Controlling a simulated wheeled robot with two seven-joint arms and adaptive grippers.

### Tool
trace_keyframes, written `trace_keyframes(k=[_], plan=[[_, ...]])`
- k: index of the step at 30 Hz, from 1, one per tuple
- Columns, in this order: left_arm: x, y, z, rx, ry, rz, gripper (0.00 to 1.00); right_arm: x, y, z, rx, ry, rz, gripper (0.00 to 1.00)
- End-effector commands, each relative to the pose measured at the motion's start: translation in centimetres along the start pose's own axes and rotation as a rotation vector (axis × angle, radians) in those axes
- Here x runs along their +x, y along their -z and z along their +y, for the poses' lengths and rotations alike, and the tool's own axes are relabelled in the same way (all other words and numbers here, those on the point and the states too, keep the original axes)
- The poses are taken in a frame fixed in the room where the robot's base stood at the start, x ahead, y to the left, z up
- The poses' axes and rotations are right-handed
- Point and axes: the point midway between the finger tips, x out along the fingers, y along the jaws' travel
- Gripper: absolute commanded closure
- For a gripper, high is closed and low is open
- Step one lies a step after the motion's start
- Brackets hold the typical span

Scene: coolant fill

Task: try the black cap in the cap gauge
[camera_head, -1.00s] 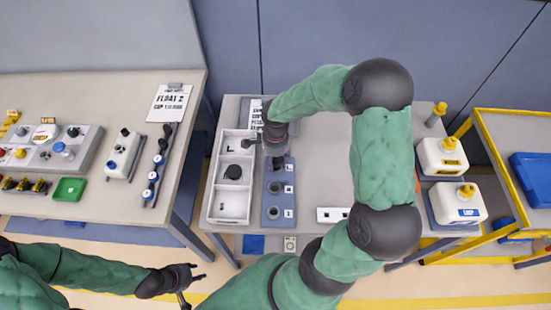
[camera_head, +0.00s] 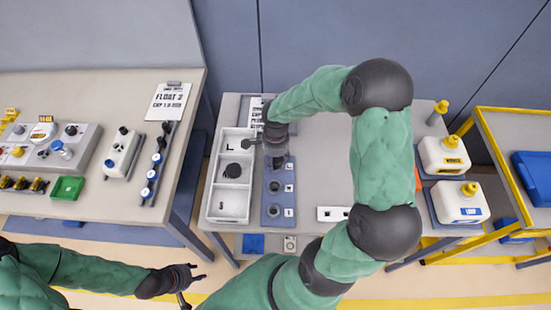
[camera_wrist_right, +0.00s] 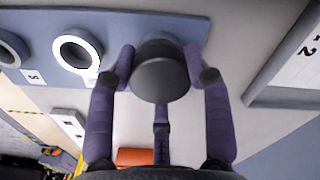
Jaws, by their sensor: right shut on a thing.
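The black cap (camera_wrist_right: 160,78) is held between the fingers of my right gripper (camera_wrist_right: 162,62) in the right wrist view. My right gripper (camera_head: 275,150) is over the far end of the blue cap gauge (camera_head: 267,200) in the head view, and its fingers hide the cap there. The gauge has a row of round sockets; the S and M sockets are empty in the wrist view. The cap is at the end socket past M, and I cannot tell how far it sits in it. My left gripper (camera_head: 190,282) is open and empty at lower left, away from the tables.
A white compartment tray (camera_head: 217,190) stands left of the gauge with a dark round piece (camera_head: 233,171) in its middle compartment. White jugs (camera_head: 460,200) with yellow caps stand at the right. The left table (camera_head: 110,215) carries panels and a green tray (camera_head: 68,188).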

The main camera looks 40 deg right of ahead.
Motion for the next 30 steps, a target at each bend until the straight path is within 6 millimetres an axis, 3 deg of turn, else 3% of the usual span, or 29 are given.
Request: trace_keyframes(k=[4, 5, 7, 20, 30], plan=[[0.3, 0.0, -0.1, 0.000, 0.000, 0.000, 0.60, 0.3, 0.0, 0.0, 0.000, 0.000, 0.000, 0.76], [0.2, 0.0, -0.1, 0.000, 0.000, 0.000, 0.60, 0.2, 0.0, 0.0, 0.000, 0.000, 0.000, 0.41], [0.2, 0.0, -0.1, 0.000, 0.000, 0.000, 0.60, 0.2, 0.0, 0.0, 0.000, 0.000, 0.000, 0.22], [0.2, 0.0, -0.1, 0.000, 0.000, 0.000, 0.60, -0.3, 0.0, 0.0, 0.000, 0.001, 0.001, 0.22], [0.2, 0.0, -0.1, 0.000, 0.000, 0.000, 0.60, -6.1, 0.0, -0.1, -0.001, 0.006, 0.001, 0.22]])
